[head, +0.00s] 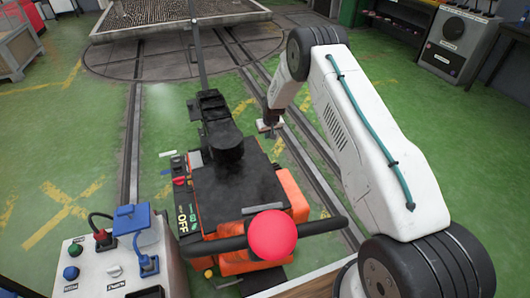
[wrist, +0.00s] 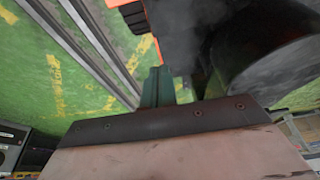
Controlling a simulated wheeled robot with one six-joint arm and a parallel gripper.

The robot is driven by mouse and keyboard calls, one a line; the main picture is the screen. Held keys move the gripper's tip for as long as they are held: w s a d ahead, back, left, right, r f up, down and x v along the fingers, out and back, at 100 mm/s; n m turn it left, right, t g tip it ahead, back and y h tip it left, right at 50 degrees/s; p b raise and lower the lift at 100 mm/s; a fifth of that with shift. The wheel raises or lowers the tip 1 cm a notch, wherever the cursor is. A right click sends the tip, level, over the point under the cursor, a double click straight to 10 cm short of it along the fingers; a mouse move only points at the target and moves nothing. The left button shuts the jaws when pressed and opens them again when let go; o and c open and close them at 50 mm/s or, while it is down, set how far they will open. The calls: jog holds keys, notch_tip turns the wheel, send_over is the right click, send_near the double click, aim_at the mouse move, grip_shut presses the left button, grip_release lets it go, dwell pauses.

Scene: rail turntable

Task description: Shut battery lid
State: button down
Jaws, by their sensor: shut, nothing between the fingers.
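An orange machine (head: 296,193) with a flat black top panel (head: 245,190) stands on the rails in the head view. This panel may be the battery lid; I cannot tell for sure, nor whether it is fully down. My gripper (head: 268,128) hangs beyond the panel's far right corner, apart from it. In the wrist view its greenish fingers (wrist: 158,86) are together with nothing between them. A dark rounded part (wrist: 280,65) of the machine fills the upper right there, beside the fingers. The panel's far edge is partly hidden by a black upright fitting.
A black handlebar with a red ball (head: 272,235) crosses the near side. A grey control box (head: 105,265) with a blue lever stands at lower left. A tall dark pole (head: 197,50) rises behind the machine. Green floor beside the rails (head: 135,140) is open.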

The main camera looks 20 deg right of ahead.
aim_at(265, 156)
jog(key=x, duration=0.9)
jog(key=s+x, duration=0.1)
jog(key=x, duration=0.4)
jog(key=shift+w+f, duration=0.1)
jog(key=shift+f, duration=0.15)
